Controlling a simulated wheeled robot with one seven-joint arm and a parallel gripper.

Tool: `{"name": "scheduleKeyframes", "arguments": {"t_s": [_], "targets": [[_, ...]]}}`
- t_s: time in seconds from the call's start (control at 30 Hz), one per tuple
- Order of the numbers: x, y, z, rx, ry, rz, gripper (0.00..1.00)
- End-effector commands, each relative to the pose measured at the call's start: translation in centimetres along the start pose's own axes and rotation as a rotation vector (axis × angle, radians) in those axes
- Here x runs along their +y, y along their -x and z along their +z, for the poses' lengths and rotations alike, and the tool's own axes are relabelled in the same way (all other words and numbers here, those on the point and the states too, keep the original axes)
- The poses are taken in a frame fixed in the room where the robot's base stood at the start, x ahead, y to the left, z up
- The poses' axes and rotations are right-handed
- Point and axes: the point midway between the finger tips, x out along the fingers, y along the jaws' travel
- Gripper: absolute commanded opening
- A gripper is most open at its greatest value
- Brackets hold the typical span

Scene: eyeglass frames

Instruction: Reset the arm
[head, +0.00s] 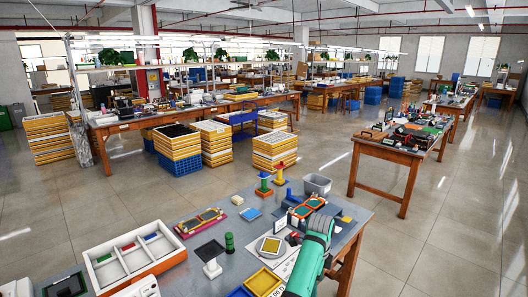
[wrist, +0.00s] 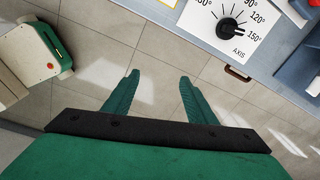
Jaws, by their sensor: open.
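My gripper (wrist: 158,88) shows in the wrist view with its two green fingers spread apart and nothing between them. Tiled floor lies beneath the fingers. My green arm (head: 312,258) reaches in at the lower right of the head view, over the right edge of the grey worktable (head: 180,282). The fingertips cannot be made out in the head view. In the wrist view a white dial sheet marked AXIS, with a black knob (wrist: 228,26), lies on the table edge beyond the fingers.
On the worktable are a white divided tray (head: 92,262), a grey bin (head: 317,184), a yellow tray (head: 263,282) and small coloured parts. Another wooden bench (head: 385,152) stands at the right. Stacked yellow trays (head: 275,150) stand behind. Open floor lies right of the worktable.

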Motion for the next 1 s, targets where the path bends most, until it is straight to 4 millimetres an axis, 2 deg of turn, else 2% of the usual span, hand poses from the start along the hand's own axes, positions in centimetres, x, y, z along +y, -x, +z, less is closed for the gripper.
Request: {"name": "scheduleKeyframes", "arguments": {"t_s": [0.27, 0.47, 0.7, 1.0], "targets": [[0.9, -5.9, -2.2, 0.049, 0.088, -0.077, 0.51], [2.7, -12.1, -5.0, 0.117, 0.217, -0.174, 0.51], [6.3, -18.6, -8.3, 0.213, 0.423, -0.302, 0.51], [12.5, -23.7, -11.1, 0.324, 0.705, -0.452, 0.51]]}}
